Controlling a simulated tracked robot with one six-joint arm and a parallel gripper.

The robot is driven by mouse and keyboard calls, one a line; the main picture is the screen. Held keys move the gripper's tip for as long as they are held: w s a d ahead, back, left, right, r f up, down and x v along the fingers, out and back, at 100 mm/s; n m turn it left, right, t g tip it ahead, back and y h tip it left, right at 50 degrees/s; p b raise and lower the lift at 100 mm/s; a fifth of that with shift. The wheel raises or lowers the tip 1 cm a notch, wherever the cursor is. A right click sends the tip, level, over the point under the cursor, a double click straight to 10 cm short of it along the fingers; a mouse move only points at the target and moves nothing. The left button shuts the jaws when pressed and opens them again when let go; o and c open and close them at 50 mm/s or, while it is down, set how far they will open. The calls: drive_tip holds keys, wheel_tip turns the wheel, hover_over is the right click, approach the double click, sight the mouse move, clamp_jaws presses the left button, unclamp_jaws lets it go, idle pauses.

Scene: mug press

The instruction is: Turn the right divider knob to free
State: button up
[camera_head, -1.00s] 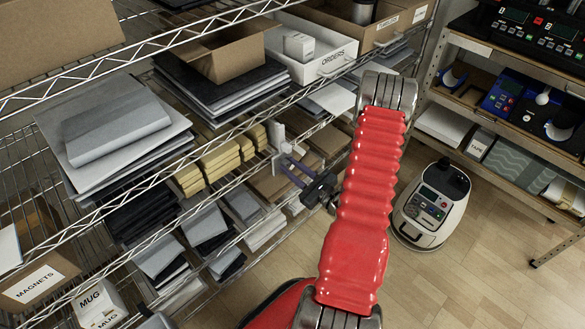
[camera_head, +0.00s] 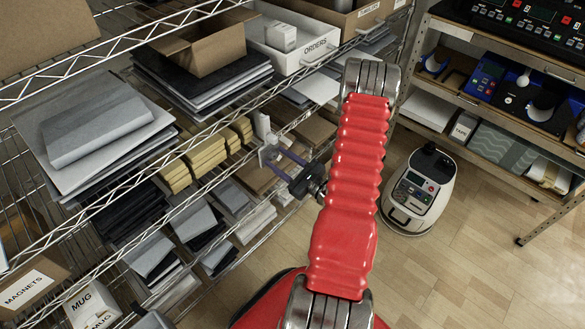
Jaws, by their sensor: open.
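A pale divider (camera_head: 262,127) stands on the middle wire shelf, at the right end of the yellow stacks. A light plate-like part (camera_head: 268,153) shows at its front, near the shelf edge. I cannot make out the knob itself or how it is turned. My gripper (camera_head: 277,159) is open, with its two dark bluish fingers apart and pointing left at this part. The fingertips are at or very close to it; I cannot tell whether they touch. My red ribbed arm covers what lies right of the gripper.
Yellow stacks (camera_head: 206,158) sit left of the divider and brown boxes (camera_head: 258,176) behind the fingers. An orders box (camera_head: 300,50) stands on the shelf above. A white floor machine (camera_head: 420,190) stands at right, before another rack. Wood floor is bare at lower right.

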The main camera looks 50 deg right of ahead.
drive_tip(key=s, duration=1.3)
drive_tip(key=shift+s+d, duration=0.15)
drive_tip(key=shift+s, duration=0.15)
idle(0.4)
